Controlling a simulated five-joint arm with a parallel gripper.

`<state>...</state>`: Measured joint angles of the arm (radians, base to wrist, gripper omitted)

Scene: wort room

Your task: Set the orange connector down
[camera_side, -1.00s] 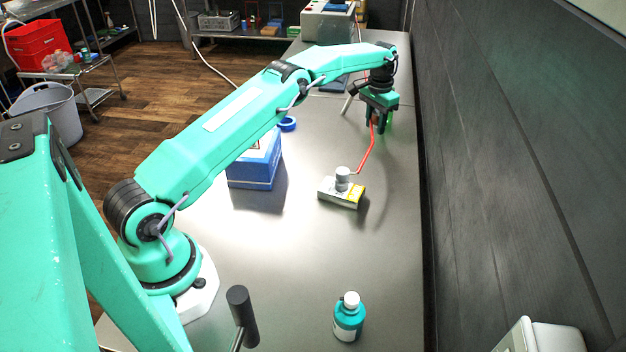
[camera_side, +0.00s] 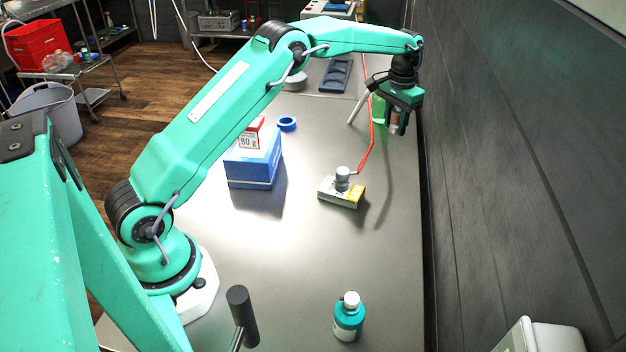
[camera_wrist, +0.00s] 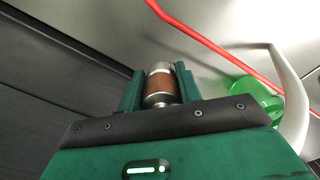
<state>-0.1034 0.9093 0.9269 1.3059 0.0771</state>
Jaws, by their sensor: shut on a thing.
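My gripper (camera_side: 398,128) is in the air at the far right of the bench in the side view, close to the dark wall. It is shut on the orange connector (camera_wrist: 159,87), a short cylinder with a rust-orange band and silvery metal ends. In the wrist view the connector sits between the two green fingers. In the side view it shows only as a small brownish piece (camera_side: 394,119) between the fingers. The connector appears clear of the bench, though the exact height is hard to tell.
A red cable (camera_side: 373,130) runs to a grey fitting on a small box (camera_side: 341,193). A green transparent item (camera_side: 378,107) and a pale tube (camera_side: 357,108) stand just left of my gripper.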

